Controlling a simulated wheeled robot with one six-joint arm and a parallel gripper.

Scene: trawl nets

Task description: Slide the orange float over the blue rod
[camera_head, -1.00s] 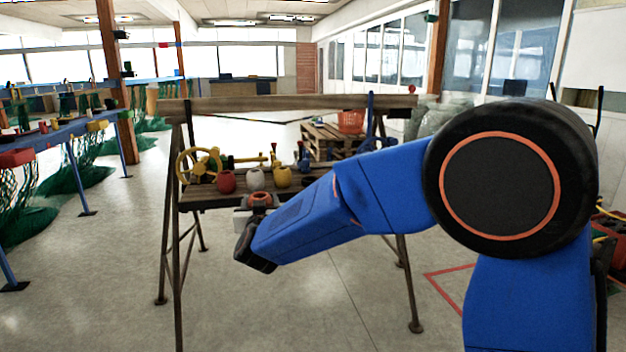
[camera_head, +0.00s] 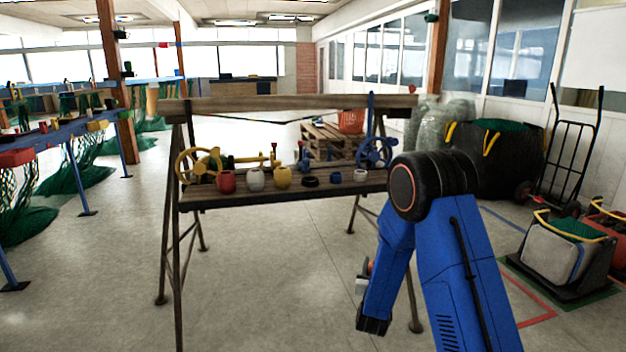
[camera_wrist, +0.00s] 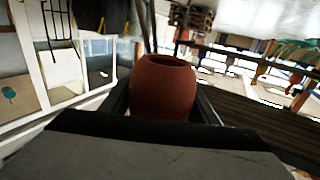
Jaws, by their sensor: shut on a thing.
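My gripper (camera_head: 364,280) is low at the right, in front of the wooden stand and below its shelf. It is shut on the orange float, a barrel shape with a hole in its top. The float (camera_wrist: 163,87) looks dark reddish-orange between the fingers in the wrist view; only a small bit of it shows in the head view (camera_head: 368,265). The blue rod (camera_head: 370,112) stands upright at the right of the stand, near a blue handwheel (camera_head: 374,152). The float is apart from the rod, below and in front of it.
The wooden stand's shelf (camera_head: 240,197) holds a red float (camera_head: 226,182), a white float (camera_head: 255,180), a yellow float (camera_head: 283,177) and small rings. A yellow handwheel (camera_head: 198,163) is at its left. A hand truck (camera_head: 575,150) and crates stand right. Floor in front is clear.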

